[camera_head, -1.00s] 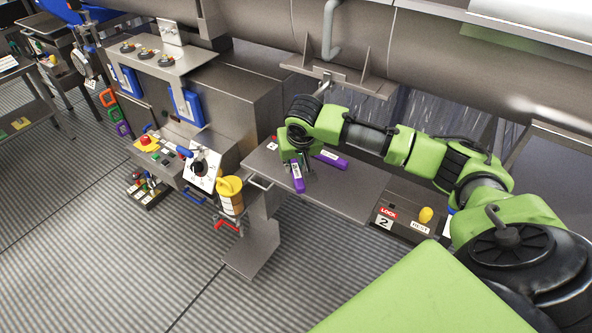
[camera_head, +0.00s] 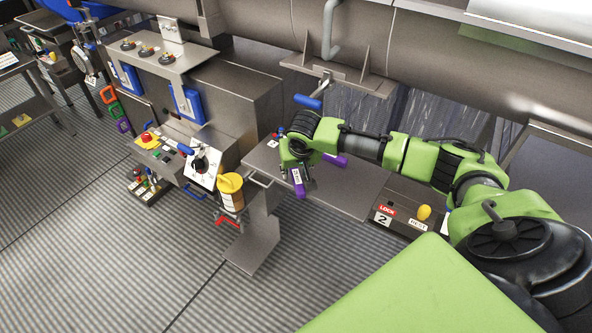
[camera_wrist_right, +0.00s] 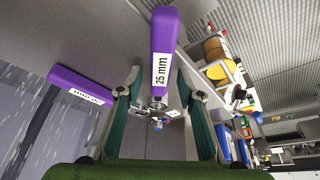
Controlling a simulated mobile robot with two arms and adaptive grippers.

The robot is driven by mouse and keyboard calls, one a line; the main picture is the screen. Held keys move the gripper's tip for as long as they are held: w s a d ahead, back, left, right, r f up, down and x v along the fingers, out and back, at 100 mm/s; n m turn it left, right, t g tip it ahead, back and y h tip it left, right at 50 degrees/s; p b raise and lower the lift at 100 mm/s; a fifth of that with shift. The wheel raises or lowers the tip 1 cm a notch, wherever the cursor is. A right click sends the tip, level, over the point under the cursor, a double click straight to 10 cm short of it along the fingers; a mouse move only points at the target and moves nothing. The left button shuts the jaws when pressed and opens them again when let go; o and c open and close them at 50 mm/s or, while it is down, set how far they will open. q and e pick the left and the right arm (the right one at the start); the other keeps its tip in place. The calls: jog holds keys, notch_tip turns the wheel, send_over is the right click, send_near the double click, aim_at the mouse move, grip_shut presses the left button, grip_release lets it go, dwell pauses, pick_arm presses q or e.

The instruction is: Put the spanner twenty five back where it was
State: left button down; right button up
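The spanner twenty five has a purple handle with a white "25 mm" label; it shows in the head view (camera_head: 298,187) and large in the right wrist view (camera_wrist_right: 166,45). The handle points towards the front edge of the grey shelf (camera_head: 345,194). Whether the spanner touches the shelf is unclear. The spanner's far end is mostly hidden. My left gripper is out of view.
A second purple-handled spanner (camera_head: 338,160) lies on the shelf to the right, partly behind my arm; it also shows in the wrist view (camera_wrist_right: 82,88). A "LOCK 2" box (camera_head: 403,210) is at the right. A yellow-topped container (camera_head: 231,192) and a control panel are at the left.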

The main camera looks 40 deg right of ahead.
jog(key=shift+r, duration=0.1)
jog(key=b+v, duration=0.1)
jog(key=v, duration=1.1)
jog(key=w+a+f+n+t+y, duration=0.25)
jog(key=a+f, duration=0.25)
jog(key=a, duration=0.5)
jog(key=w+a+f+n+t+y, duration=0.25)
jog(key=a+f, duration=0.35)
jog(key=a, duration=0.3)
jog(key=s+d+f+g+h, duration=0.1)
jog(key=s+d+f, duration=0.3)
jog(key=f, duration=0.6)
jog(key=s+d+f+g+h, duration=0.1)
jog(key=s+f, duration=0.5)
jog(key=f, duration=0.5)
jog(key=s+d+f+g, duration=0.1)
jog(key=s+d+f, duration=0.3)
jog(key=f, duration=0.6)
jog(key=s+f+g, duration=0.1)
jog(key=s+f, duration=0.4)
jog(key=s, duration=0.7)
jog(key=s+a+f+n+g, duration=0.1)
jog(key=s+f, duration=0.4)
jog(key=s, duration=0.7)
jog(key=s+a+f+n+g+h, duration=0.1)
jog(key=s+f+g, duration=0.2)
jog(key=s, duration=0.9)
notch_tip(320, 180, down, 3)
jog(key=shift+s+f, duration=0.15)
jog(key=shift+s, duration=0.25)
